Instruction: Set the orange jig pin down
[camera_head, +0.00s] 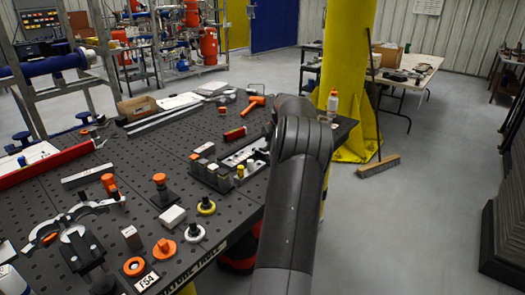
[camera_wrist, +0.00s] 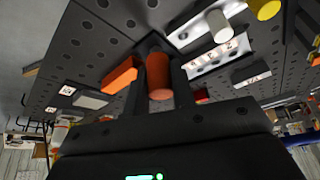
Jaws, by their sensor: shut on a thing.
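In the wrist view, an orange jig pin (camera_wrist: 159,76) stands between the two dark fingers of my gripper (camera_wrist: 158,82), which is shut on it. The pin's lower end is hard to make out against the dark perforated table (camera_wrist: 85,50), so I cannot tell whether it touches the surface. In the head view my dark arm reaches over the right part of the table (camera_head: 130,215) and hides the gripper and the held pin.
Beside the held pin lies another orange piece (camera_wrist: 120,74). A numbered light plate (camera_wrist: 215,55) and a yellow cylinder (camera_wrist: 265,8) are close by.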

